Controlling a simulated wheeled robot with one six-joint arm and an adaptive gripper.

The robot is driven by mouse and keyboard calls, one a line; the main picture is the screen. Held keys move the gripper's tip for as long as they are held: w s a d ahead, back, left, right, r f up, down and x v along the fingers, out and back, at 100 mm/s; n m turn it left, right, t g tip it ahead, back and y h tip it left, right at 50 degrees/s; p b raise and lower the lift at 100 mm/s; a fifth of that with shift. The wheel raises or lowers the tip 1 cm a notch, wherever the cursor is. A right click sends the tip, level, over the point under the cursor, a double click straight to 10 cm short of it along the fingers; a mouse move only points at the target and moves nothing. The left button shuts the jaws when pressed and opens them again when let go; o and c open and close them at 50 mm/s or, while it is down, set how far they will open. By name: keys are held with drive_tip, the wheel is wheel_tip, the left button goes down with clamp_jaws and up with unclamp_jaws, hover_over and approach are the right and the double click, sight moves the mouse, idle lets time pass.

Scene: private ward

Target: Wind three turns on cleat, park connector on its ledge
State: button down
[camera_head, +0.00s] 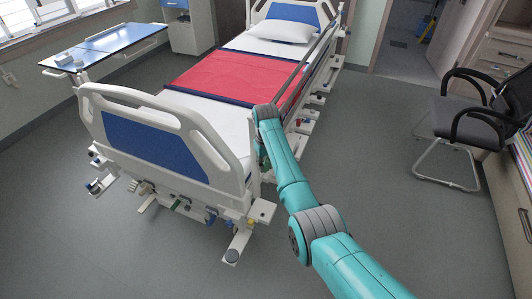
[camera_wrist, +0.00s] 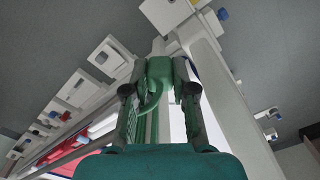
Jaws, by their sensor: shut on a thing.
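In the wrist view my gripper (camera_wrist: 158,88) is shut on a green connector (camera_wrist: 159,70), which sits between the two fingertips. A green cable curves from the connector down along the left finger and on between the fingers; where its far end goes is hidden. I cannot make out the cleat or the ledge for certain. White fittings (camera_wrist: 110,56) on the bed's side show left of the gripper in the wrist view.
The bed (camera_head: 232,75) has a red sheet, a white footboard (camera_head: 165,140) with a blue panel, and a raised side rail. A white corner foot (camera_head: 262,210) juts out below. An overbed table (camera_head: 105,48) stands left, a black chair (camera_head: 470,120) right.

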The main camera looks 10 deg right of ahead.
drive_tip(key=shift+f, duration=0.55)
drive_tip(key=shift+s+d, duration=0.1)
drive_tip(key=shift+d, duration=0.1)
drive_tip(key=s+d, duration=0.4)
drive_tip(key=d, duration=0.1)
drive_tip(key=shift+d, duration=0.15)
